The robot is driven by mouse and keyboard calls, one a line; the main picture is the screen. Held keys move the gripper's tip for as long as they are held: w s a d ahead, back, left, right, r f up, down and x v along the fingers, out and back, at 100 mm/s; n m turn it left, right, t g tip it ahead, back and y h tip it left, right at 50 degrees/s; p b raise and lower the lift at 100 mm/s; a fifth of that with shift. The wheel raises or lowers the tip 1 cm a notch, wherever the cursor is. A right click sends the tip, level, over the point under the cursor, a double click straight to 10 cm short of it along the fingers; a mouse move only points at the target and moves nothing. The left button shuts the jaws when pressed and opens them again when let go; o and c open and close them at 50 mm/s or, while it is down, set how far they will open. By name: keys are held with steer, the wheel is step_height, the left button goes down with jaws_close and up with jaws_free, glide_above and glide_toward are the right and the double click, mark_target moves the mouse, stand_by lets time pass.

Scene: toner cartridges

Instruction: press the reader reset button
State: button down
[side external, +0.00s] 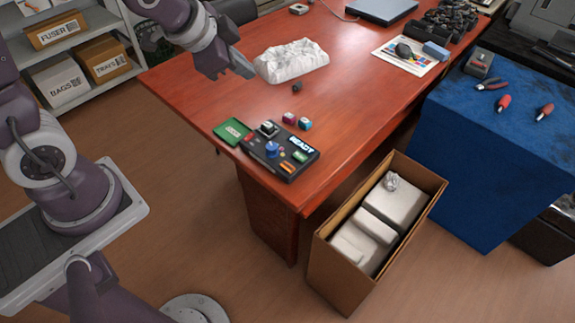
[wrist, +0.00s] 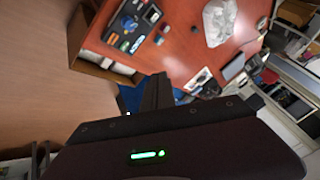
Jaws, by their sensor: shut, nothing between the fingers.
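The dark reader (side external: 290,168) lies at the near-left edge of the red table with a lit "READY" display. A round blue button (side external: 272,149) stands on its top, with small red, green and orange labels around it; I cannot read which one marks reset. A dark block sits at its back-left edge. In the wrist view the reader (wrist: 121,32) is at the upper left. My gripper (side external: 247,71) is above the table, behind and above the reader, well apart from it. Its fingers (wrist: 158,88) are shut and empty in the wrist view.
A green card (side external: 231,133) lies left of the reader. Small magenta and teal cubes (side external: 305,124) stand behind it, and a small black piece (side external: 296,88) lies farther back. A crumpled white bag (side external: 292,60) is near my gripper. An open carton (side external: 322,250) stands below the table.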

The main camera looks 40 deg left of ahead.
steer(key=w+d+f+m+h, duration=0.2)
steer(key=w+f+m, duration=0.15)
steer(key=f, duration=0.45)
steer(key=m+h, duration=0.2)
steer(key=m, duration=0.2)
glide_above(284, 168)
step_height(284, 168, down, 8)
steer(key=shift+f+t, duration=0.15)
steer(key=shift+t, duration=0.25)
steer(key=shift+f+n, duration=0.1)
steer(key=shift+n, duration=0.25)
steer(key=shift+f, duration=4.3)
steer(key=shift+f, duration=0.15)
steer(key=shift+f, duration=0.25)
steer(key=shift+f, duration=0.45)
steer(key=shift+r, duration=0.85)
